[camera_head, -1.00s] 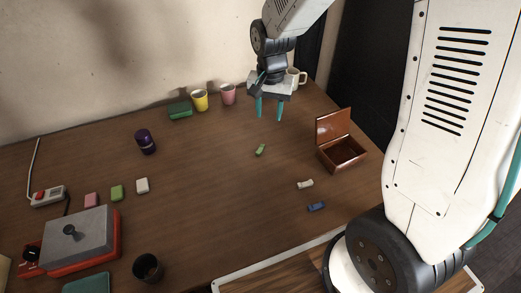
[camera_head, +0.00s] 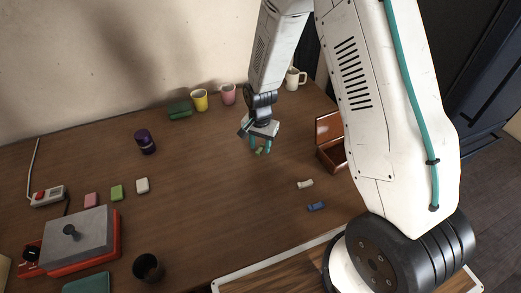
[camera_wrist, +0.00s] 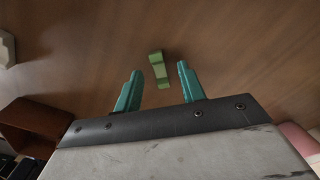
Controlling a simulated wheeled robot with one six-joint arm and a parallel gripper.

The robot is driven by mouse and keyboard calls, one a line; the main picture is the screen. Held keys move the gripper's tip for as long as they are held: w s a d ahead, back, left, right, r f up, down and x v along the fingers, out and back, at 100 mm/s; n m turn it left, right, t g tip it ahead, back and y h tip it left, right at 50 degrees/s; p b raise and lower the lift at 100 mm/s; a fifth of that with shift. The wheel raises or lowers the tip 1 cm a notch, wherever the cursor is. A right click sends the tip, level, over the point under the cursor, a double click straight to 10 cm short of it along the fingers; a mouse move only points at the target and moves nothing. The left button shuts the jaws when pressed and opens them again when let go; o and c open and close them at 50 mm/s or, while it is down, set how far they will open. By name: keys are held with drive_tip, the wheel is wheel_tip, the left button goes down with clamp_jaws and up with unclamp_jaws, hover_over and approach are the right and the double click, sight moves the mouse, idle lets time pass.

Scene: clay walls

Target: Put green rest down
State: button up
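The green rest (camera_head: 259,150) is a small notched green piece lying on the wooden table. In the wrist view the green rest (camera_wrist: 158,68) lies just beyond and between the fingertips, with its near end toward the gap. My gripper (camera_head: 261,150) is low over it, with its teal fingers apart. In the wrist view my gripper (camera_wrist: 160,72) is open with nothing between the fingers. I cannot tell the exact height of the fingertips above the table.
A white rest (camera_head: 305,184) and a blue rest (camera_head: 317,206) lie to the right. An open brown box (camera_head: 328,158) stands close by on the right, partly behind my arm. Cups (camera_head: 228,94) and a green case (camera_head: 179,110) stand at the back.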

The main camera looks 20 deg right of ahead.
drive_tip(key=shift+f, duration=0.3)
clamp_jaws()
drive_tip(key=shift+r, duration=0.15)
